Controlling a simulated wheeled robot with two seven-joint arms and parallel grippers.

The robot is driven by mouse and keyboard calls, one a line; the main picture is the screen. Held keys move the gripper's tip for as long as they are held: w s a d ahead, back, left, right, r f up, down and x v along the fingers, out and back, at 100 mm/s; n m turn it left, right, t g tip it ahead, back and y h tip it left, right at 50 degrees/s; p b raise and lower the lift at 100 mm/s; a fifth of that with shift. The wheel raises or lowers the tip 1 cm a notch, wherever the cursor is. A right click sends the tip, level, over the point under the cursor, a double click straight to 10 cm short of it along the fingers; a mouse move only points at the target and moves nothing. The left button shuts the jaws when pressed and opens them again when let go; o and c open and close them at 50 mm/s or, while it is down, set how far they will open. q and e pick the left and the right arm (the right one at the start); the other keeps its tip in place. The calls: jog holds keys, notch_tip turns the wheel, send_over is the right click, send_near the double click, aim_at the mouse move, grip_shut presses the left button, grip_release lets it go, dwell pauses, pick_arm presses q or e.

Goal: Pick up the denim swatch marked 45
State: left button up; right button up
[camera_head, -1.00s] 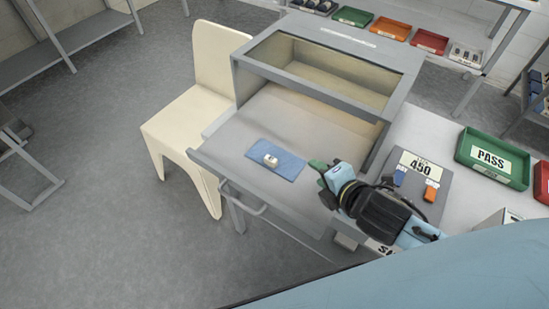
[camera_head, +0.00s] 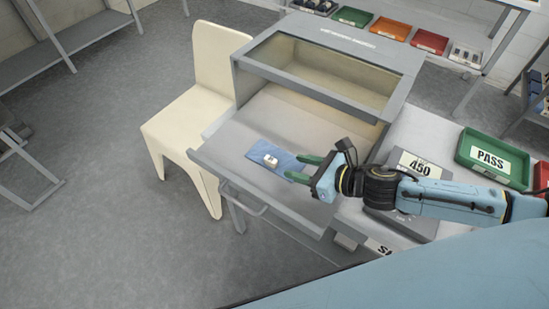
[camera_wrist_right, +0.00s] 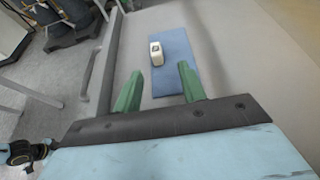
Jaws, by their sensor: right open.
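The blue denim swatch (camera_head: 264,154) lies flat on the grey pulled-out tray (camera_head: 225,165) of the washer. A small whitish block (camera_head: 270,160) with a dark mark sits on the swatch; I cannot read the mark. In the right wrist view the swatch (camera_wrist_right: 178,60) lies just beyond my fingers, with the block (camera_wrist_right: 156,53) near its left edge. My right gripper (camera_head: 302,168) is open, its green fingers pointing left at the swatch's right end. In the wrist view the gripper (camera_wrist_right: 160,88) has its fingertips on either side of the swatch's near end, with nothing gripped. My left gripper is not in view.
The washer's glass-topped hood (camera_head: 330,70) rises behind the tray. A cream chair (camera_head: 190,110) stands to the left. A 450 label (camera_head: 420,165) and a green PASS bin (camera_head: 495,152) are on the right-hand bench. The rest of the tray is clear.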

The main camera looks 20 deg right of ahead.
aim_at(274, 161)
jog(key=shift+x, duration=1.15)
jog(key=x, duration=0.5)
jog(key=shift+w+a+r, duration=0.15)
jog(key=shift+a+r, duration=0.05)
jog(key=shift+a, duration=0.3)
grip_shut()
